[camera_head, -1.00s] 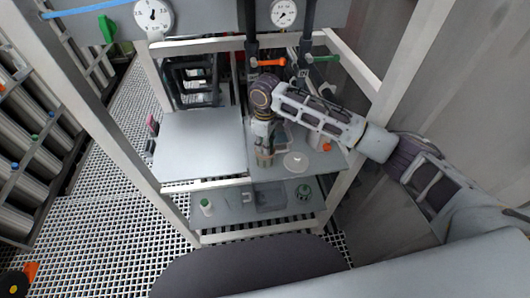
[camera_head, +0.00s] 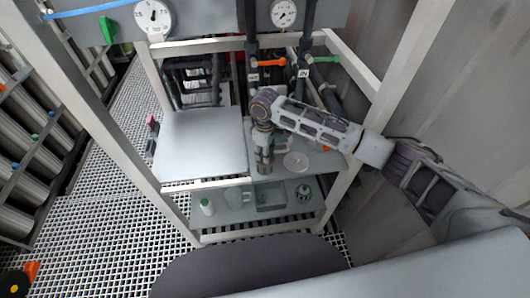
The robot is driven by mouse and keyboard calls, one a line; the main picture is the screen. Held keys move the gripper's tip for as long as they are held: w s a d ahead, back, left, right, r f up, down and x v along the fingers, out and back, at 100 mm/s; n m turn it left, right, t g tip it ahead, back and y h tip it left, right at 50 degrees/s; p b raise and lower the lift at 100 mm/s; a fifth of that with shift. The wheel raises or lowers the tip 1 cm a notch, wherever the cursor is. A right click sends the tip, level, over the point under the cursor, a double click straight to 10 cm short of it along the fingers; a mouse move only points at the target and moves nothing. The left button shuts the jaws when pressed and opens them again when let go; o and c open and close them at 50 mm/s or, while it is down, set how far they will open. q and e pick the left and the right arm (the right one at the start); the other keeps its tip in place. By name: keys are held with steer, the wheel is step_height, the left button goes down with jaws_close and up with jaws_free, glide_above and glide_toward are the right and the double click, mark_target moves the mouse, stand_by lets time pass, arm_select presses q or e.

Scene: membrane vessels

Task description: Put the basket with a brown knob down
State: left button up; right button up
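My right gripper (camera_head: 264,168) points down at the front edge of the upper shelf, right of a pale flat panel. Its fingertips are small, and something brownish-green shows around them. I cannot tell whether that is part of the gripper or the basket. A basket with a brown knob cannot be clearly made out. A dark grey square tray or basket (camera_head: 270,208) sits on the lower shelf below the gripper, and no brown knob is distinguishable on it. My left gripper is not in view.
A white round disc (camera_head: 296,162) lies on the upper shelf, right of the gripper. The lower shelf holds a white container with a green top (camera_head: 207,206) and a dark jar (camera_head: 303,192). The pale panel (camera_head: 201,145) is bare. Metal frame posts flank the shelves.

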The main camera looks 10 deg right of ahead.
steer(key=shift+o, duration=0.9)
step_height(320, 180, up, 12)
steer(key=shift+r, duration=0.15)
steer(key=shift+a, duration=0.1)
stand_by(0.7)
